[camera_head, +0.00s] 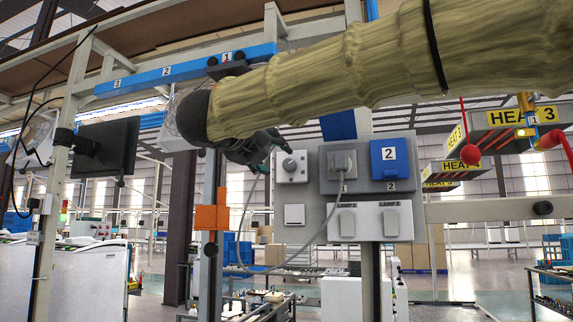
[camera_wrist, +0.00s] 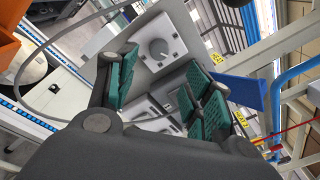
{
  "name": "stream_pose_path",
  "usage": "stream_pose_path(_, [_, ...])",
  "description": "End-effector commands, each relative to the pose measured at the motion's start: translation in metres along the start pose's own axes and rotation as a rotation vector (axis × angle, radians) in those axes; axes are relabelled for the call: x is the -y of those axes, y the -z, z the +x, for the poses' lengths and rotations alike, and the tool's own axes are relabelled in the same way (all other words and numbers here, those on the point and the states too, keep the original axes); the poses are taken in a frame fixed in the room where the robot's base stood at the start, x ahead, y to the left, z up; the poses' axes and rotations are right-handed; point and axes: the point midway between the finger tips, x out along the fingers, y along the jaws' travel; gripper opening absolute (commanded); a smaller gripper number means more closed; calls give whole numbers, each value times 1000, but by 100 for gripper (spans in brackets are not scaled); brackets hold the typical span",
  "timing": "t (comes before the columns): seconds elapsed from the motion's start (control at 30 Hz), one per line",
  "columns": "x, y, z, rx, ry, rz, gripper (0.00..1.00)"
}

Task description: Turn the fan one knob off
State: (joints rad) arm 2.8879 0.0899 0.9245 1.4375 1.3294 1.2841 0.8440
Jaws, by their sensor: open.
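A grey round knob (camera_head: 289,165) sits on a white square plate at the upper left of the grey control panel (camera_head: 295,233). No fan label is readable on it. The knob (camera_wrist: 159,48) also shows in the wrist view, above the space between my fingers. My gripper (camera_head: 268,147) is at the knob's upper left in the head view. In the wrist view its green-padded fingers (camera_wrist: 163,88) are spread, with nothing between them gripped. The fingers appear apart from the knob; the exact gap cannot be told.
Right of the knob are a socket with a plugged-in cable (camera_head: 342,163) and a blue cover marked 2 (camera_head: 389,158). White switches (camera_head: 369,221) labelled as lamps sit below. The cable (camera_head: 305,258) hangs in a loop. An orange block (camera_head: 212,217) is on the left post.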

Motion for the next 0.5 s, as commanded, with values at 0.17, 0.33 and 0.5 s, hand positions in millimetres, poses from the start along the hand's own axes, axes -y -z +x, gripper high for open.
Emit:
stream_pose_path(0.17, [1,-2,29,-1,-1,0,51])
stream_pose_path(0.33, [1,-1,57,-1,1,-1,51])
stream_pose_path(0.5, [1,0,79,-2,2,-2,51])
